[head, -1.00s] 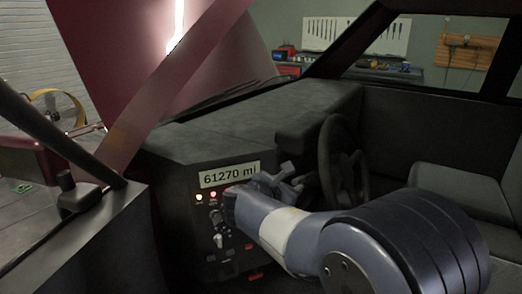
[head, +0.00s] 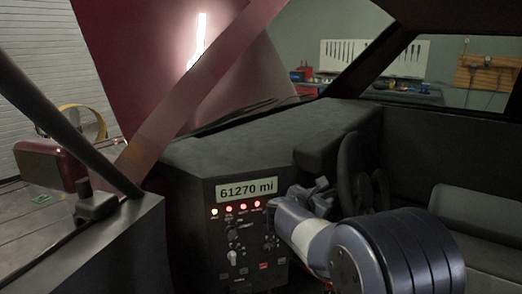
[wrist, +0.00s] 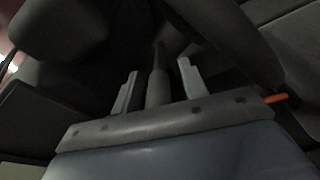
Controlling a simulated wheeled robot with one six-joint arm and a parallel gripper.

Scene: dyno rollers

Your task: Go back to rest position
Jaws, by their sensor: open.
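My gripper (head: 316,190) is inside the car, in front of the dashboard, between the control panel and the steering wheel (head: 350,172). In the wrist view my gripper (wrist: 158,78) shows two pale fingers spread apart. A dark rod-like part (wrist: 158,85) appears between them; I cannot tell whether it touches either finger. The control panel (head: 245,235) has a display (head: 247,190) reading 61270 mi, a row of lit lights below it, and several knobs and switches. My arm hides the panel's right edge and the lower part of the wheel.
The open car door (head: 110,250) stands at the left, with the slanted windshield pillar (head: 185,90) beside it. A seat (head: 470,215) is at the right. The dashboard top (head: 250,135) lies beyond my gripper. An orange bit (wrist: 277,98) shows at the right in the wrist view.

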